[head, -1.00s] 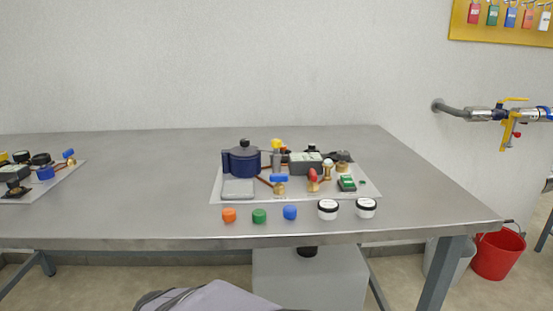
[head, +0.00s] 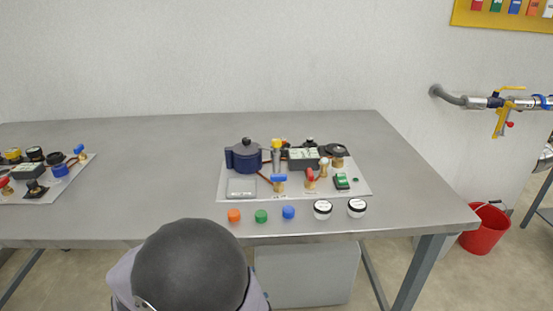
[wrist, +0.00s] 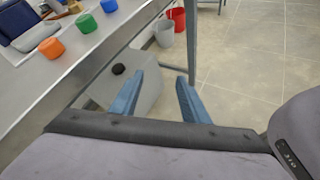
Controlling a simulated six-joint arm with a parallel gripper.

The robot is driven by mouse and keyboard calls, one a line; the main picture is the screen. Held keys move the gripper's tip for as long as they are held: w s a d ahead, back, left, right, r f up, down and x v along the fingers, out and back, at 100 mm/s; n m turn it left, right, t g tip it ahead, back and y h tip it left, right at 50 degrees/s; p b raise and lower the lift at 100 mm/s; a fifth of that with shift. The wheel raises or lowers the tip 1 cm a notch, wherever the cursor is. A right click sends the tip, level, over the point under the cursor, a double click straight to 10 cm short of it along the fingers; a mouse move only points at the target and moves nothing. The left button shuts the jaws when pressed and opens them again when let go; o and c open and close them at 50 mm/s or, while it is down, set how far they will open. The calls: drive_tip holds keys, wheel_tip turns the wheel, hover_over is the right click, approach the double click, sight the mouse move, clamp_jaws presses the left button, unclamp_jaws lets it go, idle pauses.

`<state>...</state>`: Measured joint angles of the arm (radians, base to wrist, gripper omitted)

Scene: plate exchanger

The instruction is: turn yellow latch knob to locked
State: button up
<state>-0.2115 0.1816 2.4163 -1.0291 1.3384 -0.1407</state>
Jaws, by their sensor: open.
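A small yellow knob (head: 276,143) tops a grey upright post among the parts on the white board (head: 210,190) on the table. It is too small to tell which way it is turned or whether it is locked. My gripper (wrist: 160,76) shows in the wrist view with its two blue fingers apart and nothing between them. It is off the table's front edge, above the floor, well away from the knob. In the head view my arm is at the bottom, and the fingers are hidden.
The board also holds a navy pot (head: 247,157), blue and red valve handles and gauges. Orange (head: 234,215), green (head: 261,216) and blue (head: 288,212) caps and two white-faced gauges line the table's front. A grey box (wrist: 138,92) stands below. A second board lies far left.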

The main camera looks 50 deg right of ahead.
drive_tip(key=w+d+r+n+t+h+p, duration=0.25)
drive_tip(key=w+r+n+h+p, duration=0.2)
drive_tip(key=w+r, duration=0.65)
drive_tip(key=shift+g, duration=0.25)
drive_tip(key=w+d+r+p, duration=0.1)
drive_tip(key=w+d, duration=0.1)
drive_tip(key=w+d+r+p, duration=0.1)
drive_tip(key=w+d+p, duration=0.1)
drive_tip(key=d, duration=0.1)
drive_tip(key=w+d+r+p, duration=0.1)
drive_tip(key=d, duration=0.2)
drive_tip(key=shift+w+d+r+p, duration=0.25)
drive_tip(key=shift+w+r+p, duration=0.05)
drive_tip(key=shift+w+r, duration=0.1)
drive_tip(key=h+p, duration=0.1)
drive_tip(key=p, duration=0.2)
approach(273, 143)
drive_tip(key=d, duration=0.4)
drive_tip(key=shift+n+g, duration=0.45)
drive_tip(key=shift+g, duration=0.15)
drive_tip(key=shift+d+p, duration=1.2)
drive_tip(key=shift+d, duration=2.55)
drive_tip(key=shift+f, duration=0.1)
drive_tip(key=c, duration=1.1)
